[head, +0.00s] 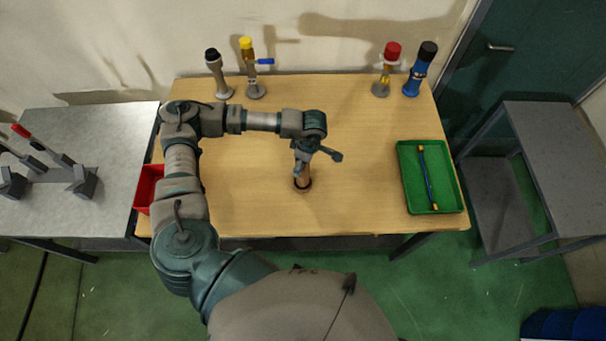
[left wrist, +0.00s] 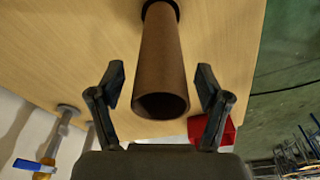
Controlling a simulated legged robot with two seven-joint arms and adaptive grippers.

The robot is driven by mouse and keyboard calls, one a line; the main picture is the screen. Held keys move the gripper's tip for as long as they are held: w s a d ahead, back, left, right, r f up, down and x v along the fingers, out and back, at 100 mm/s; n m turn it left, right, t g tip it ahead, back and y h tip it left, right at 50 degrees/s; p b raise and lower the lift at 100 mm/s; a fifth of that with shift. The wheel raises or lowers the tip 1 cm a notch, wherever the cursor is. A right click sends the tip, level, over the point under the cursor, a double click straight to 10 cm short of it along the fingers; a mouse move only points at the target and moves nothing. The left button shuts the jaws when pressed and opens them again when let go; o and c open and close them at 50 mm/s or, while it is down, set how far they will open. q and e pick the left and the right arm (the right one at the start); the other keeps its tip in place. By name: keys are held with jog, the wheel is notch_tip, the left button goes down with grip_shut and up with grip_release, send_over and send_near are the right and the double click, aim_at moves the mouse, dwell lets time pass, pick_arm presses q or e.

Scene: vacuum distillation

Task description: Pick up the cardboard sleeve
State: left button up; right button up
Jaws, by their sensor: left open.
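The cardboard sleeve (left wrist: 163,50) is a brown hollow tube in the left wrist view, with its open end towards the camera and its far end at a dark ring on the table. In the head view the sleeve (head: 302,184) shows as a small brown piece below my left gripper (head: 302,168), near the middle of the table. My left gripper (left wrist: 161,80) is open, with one finger on each side of the sleeve and a visible gap to each. The gripper partly hides the sleeve in the head view. My right gripper is not in view.
A green tray (head: 409,190) with a blue rod (head: 427,178) is at the table's right. A red bin (head: 148,186) is at the left edge. Several capped fittings, including a red-capped one (head: 391,58), stand along the back. Bare wood (head: 355,150) surrounds the sleeve.

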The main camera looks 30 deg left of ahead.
pick_arm(q)
jog(key=shift+a+f, duration=0.2)
jog(key=shift+f, duration=0.4)
jog(key=shift+a+f, duration=0.15)
jog(key=shift+f, duration=0.45)
jog(key=shift+d+r, duration=0.1)
jog(key=shift+d, duration=0.1)
jog(key=c, duration=0.5)
jog(key=shift+d, duration=0.15)
jog(key=c, duration=0.7)
grip_shut()
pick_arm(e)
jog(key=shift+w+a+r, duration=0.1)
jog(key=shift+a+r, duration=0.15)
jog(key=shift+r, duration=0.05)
